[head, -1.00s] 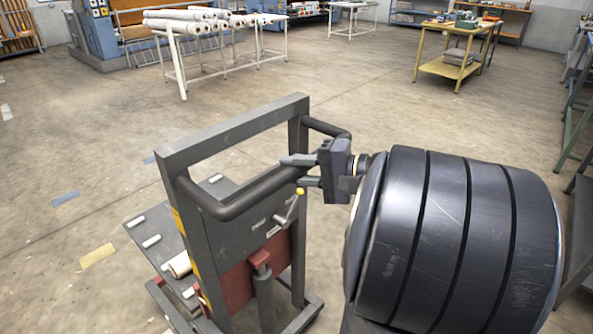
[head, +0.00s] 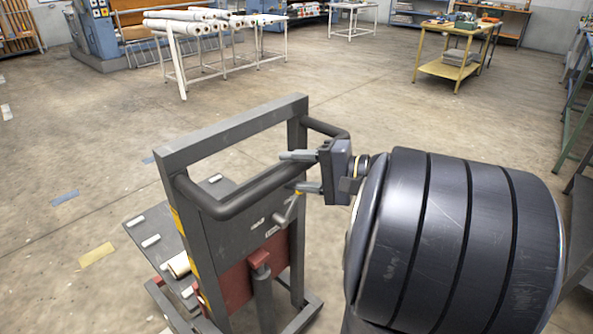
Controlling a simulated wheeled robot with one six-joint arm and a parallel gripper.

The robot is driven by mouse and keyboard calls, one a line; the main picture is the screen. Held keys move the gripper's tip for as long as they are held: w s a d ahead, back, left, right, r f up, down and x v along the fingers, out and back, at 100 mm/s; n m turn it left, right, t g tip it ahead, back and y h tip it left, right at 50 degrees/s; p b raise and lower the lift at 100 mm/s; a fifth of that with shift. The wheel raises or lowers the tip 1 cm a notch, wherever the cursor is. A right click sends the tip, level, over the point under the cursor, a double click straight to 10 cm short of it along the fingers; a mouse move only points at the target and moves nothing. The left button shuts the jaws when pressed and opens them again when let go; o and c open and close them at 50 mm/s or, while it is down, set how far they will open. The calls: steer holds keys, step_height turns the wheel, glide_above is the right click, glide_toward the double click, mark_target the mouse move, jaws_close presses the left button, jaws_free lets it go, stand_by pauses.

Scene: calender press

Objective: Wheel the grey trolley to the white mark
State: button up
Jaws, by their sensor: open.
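The grey trolley (head: 232,134) stands upright in front of me, with a dark tubular push handle (head: 235,208), a red lower body and a low platform on its far left side. My gripper (head: 303,172) reaches in from the right at the handle's right part. Its jaws are open, one finger above the bar and one below it. I cannot tell whether they touch the bar. A white mark (head: 6,112) lies on the floor at the far left edge. My arm hides the floor at the lower right.
A blue mark (head: 65,198) and a yellow mark (head: 97,255) lie on the floor at left. A white table with rolls (head: 190,24) stands at the back, a yellow table (head: 446,70) at back right. Green-legged benches line the right edge. The middle floor is clear.

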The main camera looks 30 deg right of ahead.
steer(key=shift+d, duration=0.1)
steer(key=v, duration=1)
steer(key=shift+s+d+p, duration=0.2)
steer(key=shift+s+p, duration=0.1)
steer(key=shift+x, duration=5.6)
steer(key=shift+r+b, duration=0.1)
steer(key=shift+b, duration=0.2)
